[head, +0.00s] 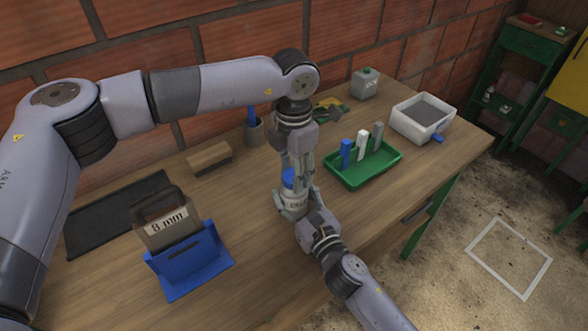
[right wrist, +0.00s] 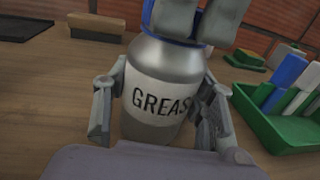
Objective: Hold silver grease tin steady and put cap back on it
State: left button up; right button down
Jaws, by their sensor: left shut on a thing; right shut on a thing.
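The silver grease tin (head: 291,206) stands upright on the bench near its front edge, and its GREASE label faces the camera in the right wrist view (right wrist: 160,66). My right gripper (head: 297,200) is shut around the tin's body, one finger on each side in the right wrist view (right wrist: 157,108). The blue cap (head: 288,178) is at the top of the tin. My left gripper (head: 294,172) comes down from above and is shut on the cap. Its fingers hide much of the cap, so I cannot tell whether it is fully seated.
A green tray (head: 375,178) with upright blue, white and grey pieces stands to the right. A white bin (head: 405,125) is behind it. A blue stand (head: 188,264) with an 8 mm block is front left. A wooden block (head: 210,158) lies left of a grey cup (head: 254,133).

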pick_arm(q)
jog(key=c, duration=0.6)
jog(key=shift+c, duration=0.2)
jog(key=o, duration=1.4)
jog(key=shift+c, duration=0.2)
notch_tip(320, 180, up, 12)
pick_arm(e)
jog(key=c, duration=0.6)
grip_release()
